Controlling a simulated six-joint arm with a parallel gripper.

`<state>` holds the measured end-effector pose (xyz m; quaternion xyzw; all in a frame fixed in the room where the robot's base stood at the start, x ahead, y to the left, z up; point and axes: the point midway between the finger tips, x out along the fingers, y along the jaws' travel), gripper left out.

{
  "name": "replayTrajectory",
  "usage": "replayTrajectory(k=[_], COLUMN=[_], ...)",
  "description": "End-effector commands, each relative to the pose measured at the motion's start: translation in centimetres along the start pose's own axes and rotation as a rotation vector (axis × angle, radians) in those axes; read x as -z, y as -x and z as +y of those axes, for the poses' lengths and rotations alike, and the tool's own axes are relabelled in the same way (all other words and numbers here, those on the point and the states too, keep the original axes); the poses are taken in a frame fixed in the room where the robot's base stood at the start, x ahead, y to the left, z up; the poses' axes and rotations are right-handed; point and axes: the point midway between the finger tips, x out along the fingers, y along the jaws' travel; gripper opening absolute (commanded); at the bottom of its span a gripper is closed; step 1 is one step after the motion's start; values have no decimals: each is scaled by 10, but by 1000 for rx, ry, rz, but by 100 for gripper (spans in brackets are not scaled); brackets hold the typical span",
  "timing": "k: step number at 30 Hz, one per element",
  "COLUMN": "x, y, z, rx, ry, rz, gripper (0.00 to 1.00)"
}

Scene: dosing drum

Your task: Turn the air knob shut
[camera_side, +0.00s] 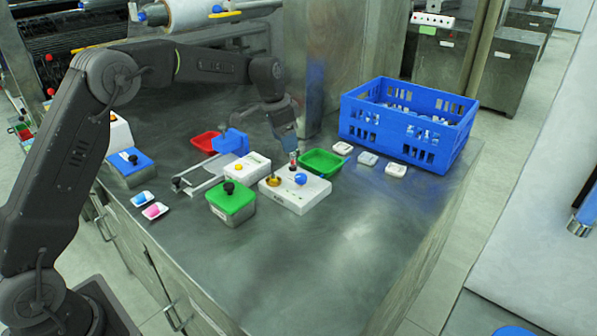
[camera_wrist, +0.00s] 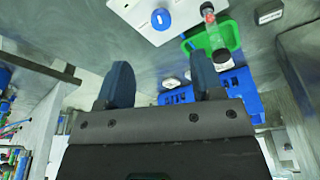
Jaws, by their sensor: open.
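A white panel box (camera_side: 305,196) stands on the steel bench with a blue knob (camera_side: 300,178) and a brass-yellow knob (camera_side: 273,180) on top. I cannot read which one is marked air. A clear upright tube with a red part (camera_side: 293,158) stands at the panel's back edge. My gripper (camera_side: 290,138) is above and behind the panel, near the tube. In the wrist view my gripper's two dark fingers (camera_wrist: 160,65) are spread with nothing between them. There the blue knob (camera_wrist: 161,19) lies beyond the fingertips, apart from them. The brass knob is out of that view.
A green tray (camera_side: 322,162) sits right behind the panel. A large blue crate (camera_side: 410,125) stands at the back right, with small white dishes (camera_side: 368,159) before it. A green-lidded box (camera_side: 231,201) and a white box (camera_side: 247,166) stand left. The front bench is clear.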

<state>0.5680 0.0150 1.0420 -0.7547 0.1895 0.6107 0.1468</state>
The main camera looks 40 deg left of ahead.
Motion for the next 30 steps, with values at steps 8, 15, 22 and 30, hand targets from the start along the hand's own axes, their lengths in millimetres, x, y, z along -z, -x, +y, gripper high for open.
replayTrajectory(k=[8,15,22,30], x=[4,6,7,8], y=[2,5,1,-42], z=[29,45,47,33], rx=[184,265,278,278], ry=[485,778,857,857], rz=[42,142,173,168], gripper=[61,61,61,61])
